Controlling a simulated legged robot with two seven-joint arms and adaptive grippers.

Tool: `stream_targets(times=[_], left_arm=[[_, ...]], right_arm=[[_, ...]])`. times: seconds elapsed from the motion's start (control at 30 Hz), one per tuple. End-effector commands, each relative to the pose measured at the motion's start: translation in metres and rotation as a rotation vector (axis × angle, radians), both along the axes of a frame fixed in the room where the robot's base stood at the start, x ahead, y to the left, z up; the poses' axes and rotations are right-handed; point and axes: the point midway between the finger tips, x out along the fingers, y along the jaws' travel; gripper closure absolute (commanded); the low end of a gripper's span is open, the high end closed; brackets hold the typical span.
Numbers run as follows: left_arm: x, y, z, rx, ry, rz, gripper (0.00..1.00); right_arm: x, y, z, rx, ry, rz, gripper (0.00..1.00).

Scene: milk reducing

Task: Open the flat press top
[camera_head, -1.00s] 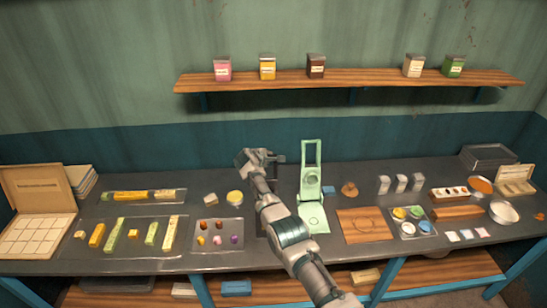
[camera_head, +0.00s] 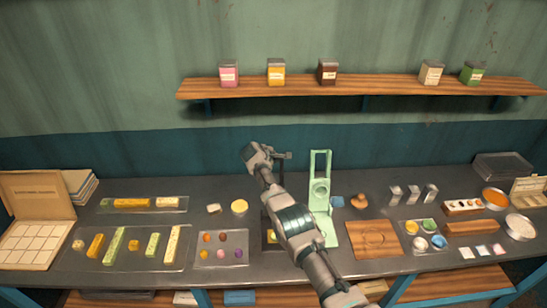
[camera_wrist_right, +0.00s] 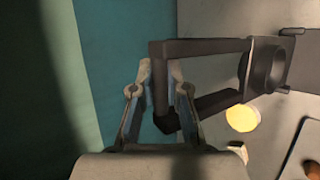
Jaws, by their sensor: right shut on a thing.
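The dark flat press has its base (camera_head: 268,222) on the table left of the green press, largely hidden behind my right arm. Its dark top is a frame (camera_wrist_right: 205,48) with a round pressing part (camera_wrist_right: 266,68), seen large in the right wrist view. My right gripper (camera_wrist_right: 160,72) is shut on the end bar of this top, with one finger on each side. In the head view my right gripper (camera_head: 272,156) is high at the back of the table, so the top looks raised off its base. My left gripper is not in view.
A green press (camera_head: 319,195) stands with its top upright, close on the right. A yellow round dish (camera_head: 239,207) and a tray of small coloured pieces (camera_head: 221,258) lie to the left. A wooden board (camera_head: 373,254) lies to the right. A shelf (camera_head: 350,88) runs above.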

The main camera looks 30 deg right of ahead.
Motion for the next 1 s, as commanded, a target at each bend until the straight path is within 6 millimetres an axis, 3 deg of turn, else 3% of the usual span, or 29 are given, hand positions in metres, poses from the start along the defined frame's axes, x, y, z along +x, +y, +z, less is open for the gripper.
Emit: stream_targets(times=[0.4,0.43,0.5,0.53,1.0], left_arm=[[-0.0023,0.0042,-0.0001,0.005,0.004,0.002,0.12],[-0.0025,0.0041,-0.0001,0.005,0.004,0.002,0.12],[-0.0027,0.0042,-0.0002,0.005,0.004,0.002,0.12],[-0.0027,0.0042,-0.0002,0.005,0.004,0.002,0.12],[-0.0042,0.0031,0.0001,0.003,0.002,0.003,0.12]], right_arm=[[-0.0009,0.0001,-0.0046,0.007,0.008,0.002,1.0],[-0.0009,0.0001,-0.0046,0.008,0.008,0.001,0.81],[-0.0007,-0.0001,-0.0041,0.007,0.007,0.002,0.64],[-0.0007,-0.0002,-0.0039,0.006,0.006,0.002,0.6],[-0.0008,0.0023,0.002,0.0,0.002,0.001,0.6]])
